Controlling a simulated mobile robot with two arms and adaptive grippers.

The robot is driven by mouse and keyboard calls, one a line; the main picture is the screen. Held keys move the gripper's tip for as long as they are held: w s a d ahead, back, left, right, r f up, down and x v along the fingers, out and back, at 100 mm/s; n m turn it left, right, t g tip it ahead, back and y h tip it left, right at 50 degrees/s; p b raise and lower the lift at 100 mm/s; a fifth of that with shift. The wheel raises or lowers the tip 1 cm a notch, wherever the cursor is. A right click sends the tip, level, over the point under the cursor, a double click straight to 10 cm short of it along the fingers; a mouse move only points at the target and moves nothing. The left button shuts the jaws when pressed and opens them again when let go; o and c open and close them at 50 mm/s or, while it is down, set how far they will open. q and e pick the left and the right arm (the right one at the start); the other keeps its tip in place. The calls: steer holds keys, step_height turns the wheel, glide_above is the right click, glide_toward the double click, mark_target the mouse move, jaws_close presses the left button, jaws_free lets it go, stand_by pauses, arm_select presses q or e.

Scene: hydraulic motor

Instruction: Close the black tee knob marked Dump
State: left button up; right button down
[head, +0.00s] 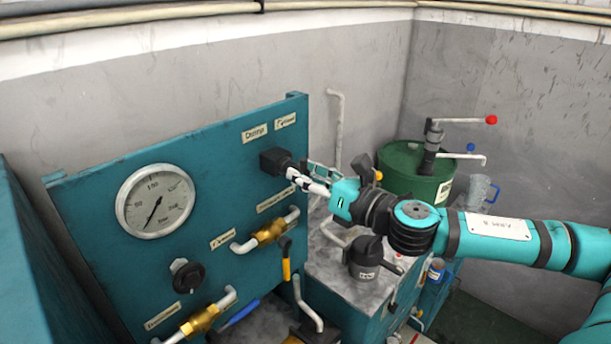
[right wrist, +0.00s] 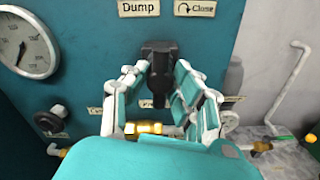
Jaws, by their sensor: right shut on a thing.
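The black tee knob (head: 272,161) sits on the teal panel (head: 220,150) under a label. In the right wrist view the label (right wrist: 139,8) above the knob (right wrist: 159,75) reads Dump, and a label beside it carries a curved arrow and seems to read Close. My right gripper (head: 297,174) reaches the knob from the right. In the right wrist view its fingers (right wrist: 158,92) stand on both sides of the knob, shut on it. The knob's handle points downward in that view. My left gripper is not in view.
A round gauge (head: 155,201) and a black round knob (head: 187,275) are on the panel's left. Brass valves (head: 270,231) with pipes sit below. A green drum (head: 415,170) with a red-tipped lever (head: 491,120) stands behind my right arm.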

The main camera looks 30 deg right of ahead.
steer(key=m+b, duration=0.1)
steer(key=m, duration=0.3)
steer(key=shift+f, duration=0.1)
steer(key=m+b, duration=0.1)
steer(key=m, duration=0.3)
steer(key=shift+m+b, duration=0.3)
steer(key=shift+m, duration=0.1)
steer(key=m+b, duration=0.1)
steer(key=m, duration=0.3)
steer(key=shift+m, duration=0.3)
steer(key=shift+m+b, duration=0.35)
steer(key=shift+m, duration=1.65)
